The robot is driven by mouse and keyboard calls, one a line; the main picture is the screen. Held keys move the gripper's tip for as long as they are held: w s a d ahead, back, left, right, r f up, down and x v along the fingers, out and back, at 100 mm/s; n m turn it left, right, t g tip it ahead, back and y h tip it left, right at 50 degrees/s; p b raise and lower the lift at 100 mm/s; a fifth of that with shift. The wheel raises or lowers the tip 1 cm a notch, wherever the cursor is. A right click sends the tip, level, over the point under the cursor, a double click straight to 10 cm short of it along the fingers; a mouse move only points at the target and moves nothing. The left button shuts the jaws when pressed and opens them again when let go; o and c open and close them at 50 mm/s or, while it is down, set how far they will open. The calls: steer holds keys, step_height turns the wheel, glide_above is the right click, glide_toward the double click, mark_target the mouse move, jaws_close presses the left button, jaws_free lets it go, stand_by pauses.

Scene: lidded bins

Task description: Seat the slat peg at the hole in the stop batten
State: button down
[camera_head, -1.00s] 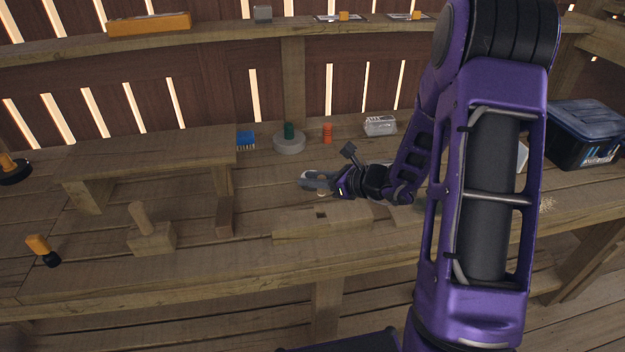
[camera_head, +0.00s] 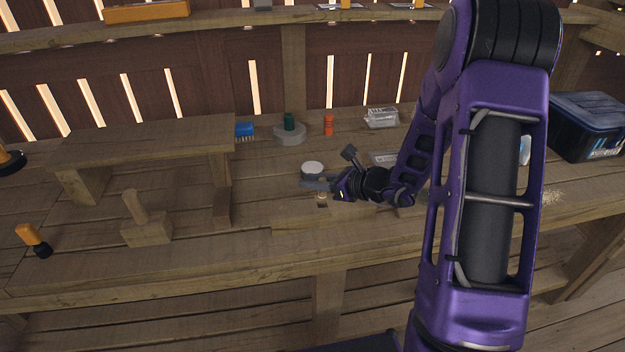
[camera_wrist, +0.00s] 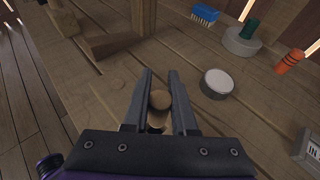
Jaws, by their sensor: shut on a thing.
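The slat peg (camera_wrist: 159,99), a short round wooden dowel, stands between the two fingers of my gripper (camera_wrist: 160,78) in the wrist view. The gripper is shut on it. In the head view my gripper (camera_head: 310,186) is low over the stop batten (camera_head: 300,222), a flat wooden piece near the bench's front edge. The peg's pale end (camera_head: 322,200) shows just below the fingers, at the batten's back part. The hole is hidden around the peg and gripper. I cannot tell whether the peg is in the hole or just above it.
A round tin with a pale top (camera_head: 313,167) stands close behind my gripper. Farther back are a blue brush (camera_head: 244,130), a grey disc with a green knob (camera_head: 289,135) and an orange object (camera_head: 328,125). A wooden mallet (camera_head: 147,228) stands at the left.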

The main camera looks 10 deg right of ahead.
mark_target(312, 199)
steer(key=shift+f+b, duration=0.35)
steer(key=shift+f, duration=0.35)
steer(key=shift+f+b, duration=1.45)
steer(key=shift+b, duration=0.2)
stand_by(1.3)
steer(key=shift+r, duration=0.15)
steer(key=shift+r+p, duration=0.75)
steer(key=shift+r, duration=0.2)
steer(key=shift+b, duration=0.4)
stand_by(1.3)
steer(key=shift+f+b, duration=0.8)
steer(key=shift+f, duration=0.3)
steer(key=c, duration=0.8)
jaws_free()
steer(key=shift+o, duration=0.8)
